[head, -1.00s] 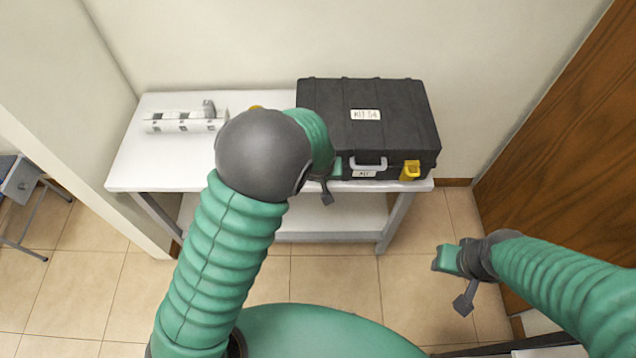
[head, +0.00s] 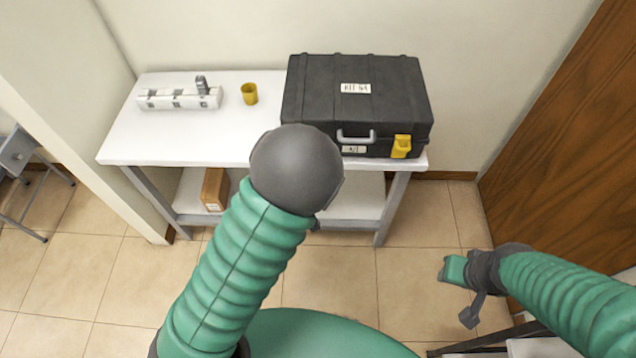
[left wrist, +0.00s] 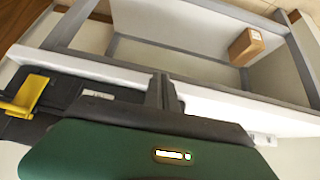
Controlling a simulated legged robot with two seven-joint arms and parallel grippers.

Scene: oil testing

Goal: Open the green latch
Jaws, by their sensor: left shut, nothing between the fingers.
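A black case (head: 355,95) stands closed on the right of the white table, with a grey handle (head: 356,136) and a yellow latch (head: 401,146) at its front right. The yellow latch also shows in the left wrist view (left wrist: 22,97). No green latch is visible; my left arm's dark joint covers the case's front left corner in the head view. My left gripper (left wrist: 163,92) is shut and empty near the table's front edge in the left wrist view; in the head view it is mostly hidden. My right gripper (head: 453,271) hangs right of the table, away from the case; its jaws are unclear.
The white table (head: 195,135) also holds a white rack (head: 180,98) and a yellow cup (head: 249,94), left of the case. A brown box (head: 214,188) sits on the lower shelf. A wooden door (head: 570,130) is at the right. Floor in front is clear.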

